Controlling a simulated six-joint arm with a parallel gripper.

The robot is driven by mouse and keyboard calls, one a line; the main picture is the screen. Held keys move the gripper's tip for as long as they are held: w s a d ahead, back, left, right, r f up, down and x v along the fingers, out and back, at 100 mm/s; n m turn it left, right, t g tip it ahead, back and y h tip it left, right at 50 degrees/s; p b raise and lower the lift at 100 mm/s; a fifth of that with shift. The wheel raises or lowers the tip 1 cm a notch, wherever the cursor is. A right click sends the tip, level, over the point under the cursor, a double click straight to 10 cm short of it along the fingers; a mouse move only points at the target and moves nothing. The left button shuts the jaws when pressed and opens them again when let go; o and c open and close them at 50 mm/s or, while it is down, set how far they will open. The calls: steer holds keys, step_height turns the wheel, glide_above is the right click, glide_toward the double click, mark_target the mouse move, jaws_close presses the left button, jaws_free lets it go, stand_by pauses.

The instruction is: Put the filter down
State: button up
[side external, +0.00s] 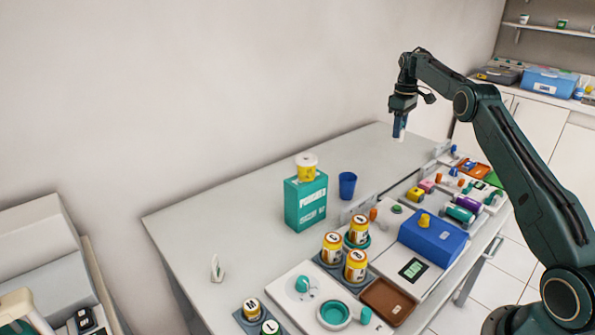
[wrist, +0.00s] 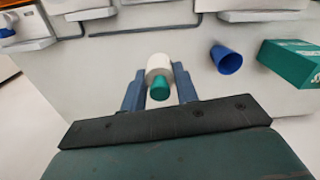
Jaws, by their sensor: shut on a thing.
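My gripper (side external: 400,124) is raised above the far end of the grey table (side external: 250,205). In the wrist view, the blue fingers of my gripper (wrist: 159,78) are shut on the filter, a white cylinder (wrist: 158,63) with a teal end (wrist: 160,91). In the side view, the white lower part of the filter (side external: 397,134) shows below the fingers, apart from the tabletop.
A blue cup (side external: 347,185) stands beside a teal box (side external: 306,203) with a yellow-and-white jar (side external: 306,167) on top. Trays with several jars and a blue box (side external: 433,239) line the right side.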

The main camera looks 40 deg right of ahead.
step_height(320, 180, down, 13)
steer(key=shift+f, duration=0.1)
stand_by(0.3)
steer(key=shift+f, duration=0.1)
steer(key=shift+f, duration=2)
steer(key=shift+f, duration=0.1)
steer(key=o, duration=0.9)
steer(key=shift+o, duration=0.2)
step_height(320, 180, up, 12)
steer(key=shift+r, duration=0.15)
